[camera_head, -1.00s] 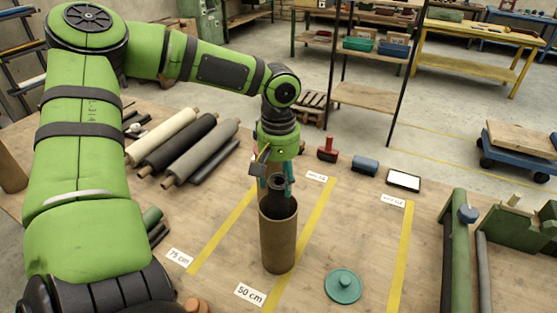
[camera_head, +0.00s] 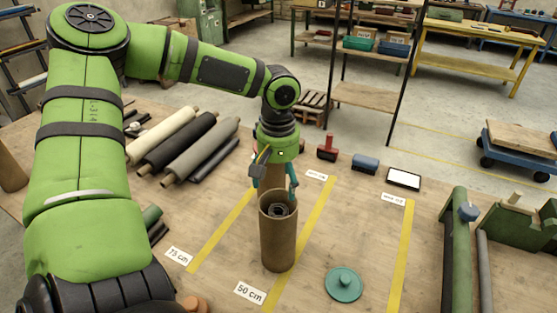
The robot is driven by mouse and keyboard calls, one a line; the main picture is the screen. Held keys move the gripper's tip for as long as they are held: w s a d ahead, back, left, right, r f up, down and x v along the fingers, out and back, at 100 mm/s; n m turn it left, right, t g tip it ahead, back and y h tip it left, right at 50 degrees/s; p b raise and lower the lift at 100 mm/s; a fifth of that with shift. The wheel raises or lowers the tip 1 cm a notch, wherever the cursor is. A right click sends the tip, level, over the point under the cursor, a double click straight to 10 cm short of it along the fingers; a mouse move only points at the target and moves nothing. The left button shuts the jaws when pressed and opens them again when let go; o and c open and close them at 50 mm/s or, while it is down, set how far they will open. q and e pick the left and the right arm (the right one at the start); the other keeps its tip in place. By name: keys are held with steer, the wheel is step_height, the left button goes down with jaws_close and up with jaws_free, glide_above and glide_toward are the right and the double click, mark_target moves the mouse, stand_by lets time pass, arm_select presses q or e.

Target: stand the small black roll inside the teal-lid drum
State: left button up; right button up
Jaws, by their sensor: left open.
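The teal lid (camera_head: 344,284) with a knob lies flat on the table to the right of the drum. My left gripper (camera_head: 274,186) is directly above the drum mouth, pointing down, with its teal fingers open and apart from the roll. My right gripper is not in view.
Several long sheet rolls (camera_head: 180,146) lie side by side at the left. A red stamp-like tool (camera_head: 327,148), a blue block (camera_head: 365,164) and a white-topped pad (camera_head: 404,179) sit behind the drum. A green stand (camera_head: 453,250) is at the right.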

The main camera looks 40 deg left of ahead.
arm_select(q)
step_height(320, 180, up, 12)
stand_by(0.5)
stand_by(0.9)
